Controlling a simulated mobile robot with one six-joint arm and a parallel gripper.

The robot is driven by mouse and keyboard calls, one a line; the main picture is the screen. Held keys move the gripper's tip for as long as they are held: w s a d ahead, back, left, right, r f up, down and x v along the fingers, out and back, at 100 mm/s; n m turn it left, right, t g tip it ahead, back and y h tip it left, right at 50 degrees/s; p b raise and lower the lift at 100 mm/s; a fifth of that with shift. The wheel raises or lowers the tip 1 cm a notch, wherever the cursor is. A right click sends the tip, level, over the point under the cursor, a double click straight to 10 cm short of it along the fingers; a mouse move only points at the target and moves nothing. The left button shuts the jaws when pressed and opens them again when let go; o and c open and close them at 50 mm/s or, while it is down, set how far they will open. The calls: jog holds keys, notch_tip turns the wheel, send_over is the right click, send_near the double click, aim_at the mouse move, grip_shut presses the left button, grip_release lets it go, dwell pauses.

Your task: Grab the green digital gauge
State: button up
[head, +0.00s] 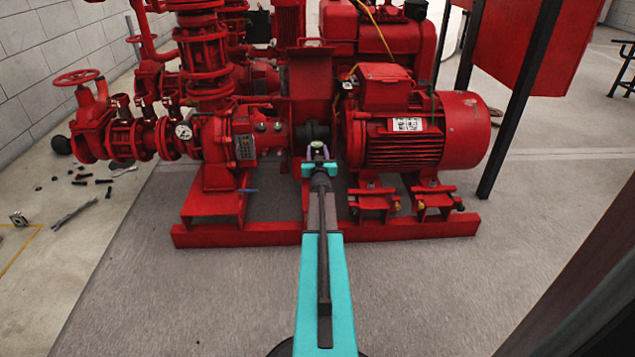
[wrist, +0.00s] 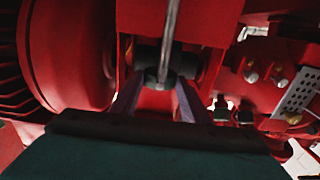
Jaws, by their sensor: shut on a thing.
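The small green gauge (head: 317,145) shows at the tip of my gripper (head: 318,153) in the head view, its pale round face turned up. My gripper is shut on it, with a purple finger on each side. The gauge is held in front of the red pumpset, near the dark shaft coupling (head: 312,131). In the wrist view my two purple fingers (wrist: 157,92) reach forward, and a thin grey rod (wrist: 170,35) with a dark lower end stands between them. I cannot tell whether that rod is part of the gauge. The gauge's green face is not clear there.
The red motor (head: 405,140) stands right of my gripper and the red pump body (head: 215,145) with a white dial gauge (head: 184,131) stands left. The red base frame (head: 400,228) runs below. Loose tools (head: 73,212) lie on the left floor. The front floor is clear.

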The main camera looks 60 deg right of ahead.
grip_shut()
jog(key=shift+r, duration=0.1)
jog(key=shift+r, duration=0.2)
jog(key=shift+r+p, duration=1.2)
jog(key=shift+r, duration=0.45)
jog(key=s+a+r+p, duration=0.1)
jog(key=s+a+p, duration=0.2)
jog(key=s, duration=1.2)
jog(key=shift+s+r+p, duration=0.15)
jog(key=shift+s+p, duration=0.2)
jog(key=shift+p, duration=1.5)
